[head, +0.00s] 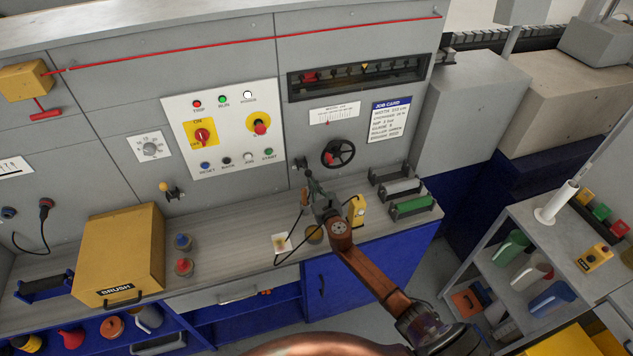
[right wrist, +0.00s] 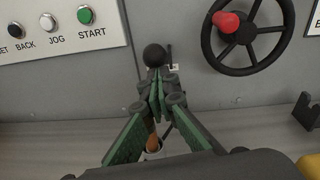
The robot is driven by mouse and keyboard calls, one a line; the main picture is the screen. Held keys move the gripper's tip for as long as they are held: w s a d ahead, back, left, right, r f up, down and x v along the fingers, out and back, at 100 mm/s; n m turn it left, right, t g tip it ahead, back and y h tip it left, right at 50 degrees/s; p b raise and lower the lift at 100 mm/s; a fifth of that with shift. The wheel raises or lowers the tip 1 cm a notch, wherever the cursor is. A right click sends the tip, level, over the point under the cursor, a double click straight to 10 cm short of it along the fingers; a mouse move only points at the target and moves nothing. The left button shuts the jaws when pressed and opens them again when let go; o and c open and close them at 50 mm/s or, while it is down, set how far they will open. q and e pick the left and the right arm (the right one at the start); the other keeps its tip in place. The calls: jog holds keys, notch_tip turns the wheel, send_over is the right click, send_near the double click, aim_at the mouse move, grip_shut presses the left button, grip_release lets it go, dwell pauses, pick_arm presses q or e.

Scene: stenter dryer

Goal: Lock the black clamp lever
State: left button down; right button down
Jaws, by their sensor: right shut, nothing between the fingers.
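The black clamp lever shows in the right wrist view as a round black knob (right wrist: 154,55) in front of the grey panel, left of the handwheel. In the head view the lever (head: 298,163) is a small dark shape on the panel, partly hidden by my gripper. My right gripper (head: 309,177) reaches up to it from below. Its green-and-grey fingers (right wrist: 157,84) are shut together with nothing between them, the tips just below the knob. I cannot tell whether they touch it. My left gripper is not in view.
A black handwheel (head: 338,153) with a red knob is close on the right. The button panel (head: 224,132) is at upper left. A yellow device (head: 356,211) and a black cable lie near my arm on the worktop. A yellow brush box (head: 118,255) stands farther left.

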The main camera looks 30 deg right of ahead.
aim_at(311, 173)
jog(key=r+p, duration=0.1)
jog(key=r, duration=0.1)
jog(key=w+r+p, duration=0.1)
jog(key=r+p, duration=0.1)
jog(key=shift+w+r, duration=0.1)
jog(key=shift+w, duration=0.05)
jog(key=w+r, duration=0.1)
jog(key=r+p, duration=0.1)
jog(key=w+r+p, duration=0.1)
jog(key=shift+w+d+r, duration=0.25)
jog(key=shift+w+d, duration=0.05)
jog(key=shift+w, duration=0.05)
jog(key=shift+w+d+r+p, duration=0.2)
jog(key=shift+w+r+p, duration=0.35)
jog(key=shift+w+r, duration=0.45)
